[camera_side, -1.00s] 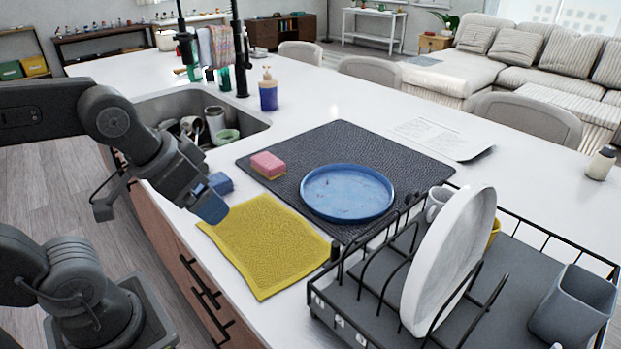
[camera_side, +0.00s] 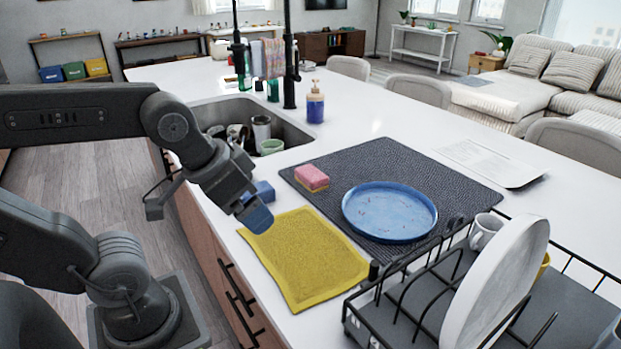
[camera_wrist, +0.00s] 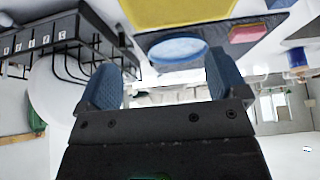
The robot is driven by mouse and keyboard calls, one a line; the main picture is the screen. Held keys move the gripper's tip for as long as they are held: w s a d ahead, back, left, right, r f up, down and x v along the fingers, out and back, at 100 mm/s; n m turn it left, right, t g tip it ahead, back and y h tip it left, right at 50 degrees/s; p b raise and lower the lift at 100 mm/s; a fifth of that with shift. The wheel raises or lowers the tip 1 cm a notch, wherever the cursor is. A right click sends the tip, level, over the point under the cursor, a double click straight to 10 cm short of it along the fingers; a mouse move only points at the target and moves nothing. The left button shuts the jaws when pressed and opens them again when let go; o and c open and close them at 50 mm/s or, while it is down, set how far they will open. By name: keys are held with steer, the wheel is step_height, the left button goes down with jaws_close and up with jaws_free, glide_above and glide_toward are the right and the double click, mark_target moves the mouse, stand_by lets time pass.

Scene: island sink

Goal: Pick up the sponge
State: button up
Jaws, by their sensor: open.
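The sponge (camera_side: 311,178) is a small pink block with a yellowish lower layer. It lies on the dark mat, left of the blue plate, in the side view. It also shows in the tilted wrist view (camera_wrist: 248,33) at the upper right.
A blue plate (camera_side: 390,211) sits on the dark mat (camera_side: 420,165). A yellow cloth (camera_side: 303,258) lies in front. A dish rack (camera_side: 405,300) with a large white plate (camera_side: 497,285) stands at the right. The sink (camera_side: 235,112) and soap bottle (camera_side: 315,104) are behind.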

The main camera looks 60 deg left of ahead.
steer(key=m+g+y, duration=0.4)
steer(key=m+g, duration=0.2)
steer(key=m, duration=1.2)
glide_above(312, 173)
steer(key=d, duration=0.6)
step_height(312, 173, down, 5)
steer(key=x, duration=0.4)
steer(key=a+x, duration=0.1)
steer(key=x, duration=0.3)
steer(key=shift+s+a+f, duration=0.1)
steer(key=x, duration=0.4)
steer(key=shift+w+a, duration=0.3)
steer(key=shift+a, duration=0.1)
steer(key=shift+a+f+y, duration=0.15)
steer(key=shift+f+y, duration=0.15)
steer(key=shift+f, duration=0.05)
steer(key=shift+f, duration=0.15)
steer(key=c, duration=1)
